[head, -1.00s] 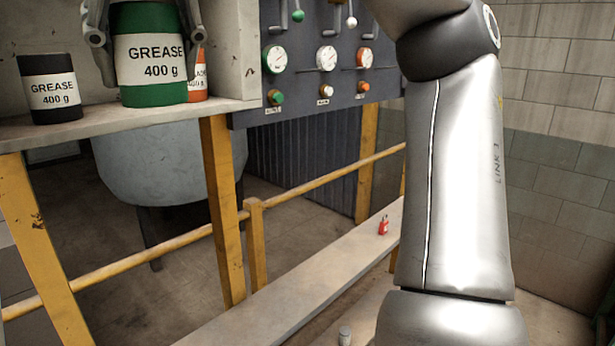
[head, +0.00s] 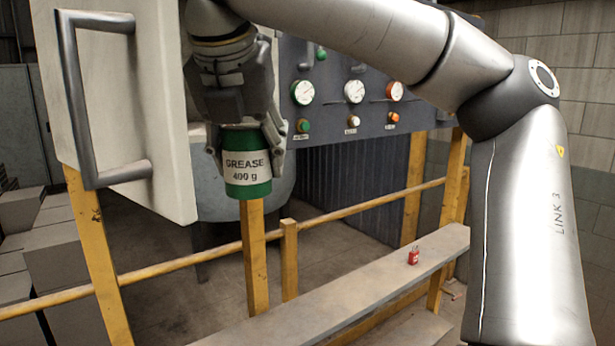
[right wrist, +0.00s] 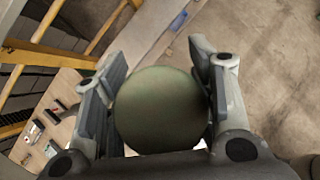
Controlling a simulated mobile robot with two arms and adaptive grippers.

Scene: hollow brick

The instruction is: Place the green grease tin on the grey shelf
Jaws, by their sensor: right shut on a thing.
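The green grease tin (head: 248,182), with a white "GREASE 400 g" label, hangs upright in my right gripper (head: 247,145) in the head view. The fingers are shut on its sides, and the tin is in the air beside the cabinet. The right wrist view shows the tin's round end (right wrist: 160,108) between both fingers (right wrist: 158,90). A long grey shelf (head: 350,302) runs below and to the right of the tin, apart from it. My left gripper is not in view.
A pale cabinet panel with a metal handle (head: 75,110) stands at left. A red padlock-like object (head: 413,256) sits on the shelf's far part; its nearer stretch looks clear. Yellow rails (head: 345,211) and a gauge panel (head: 340,125) are behind.

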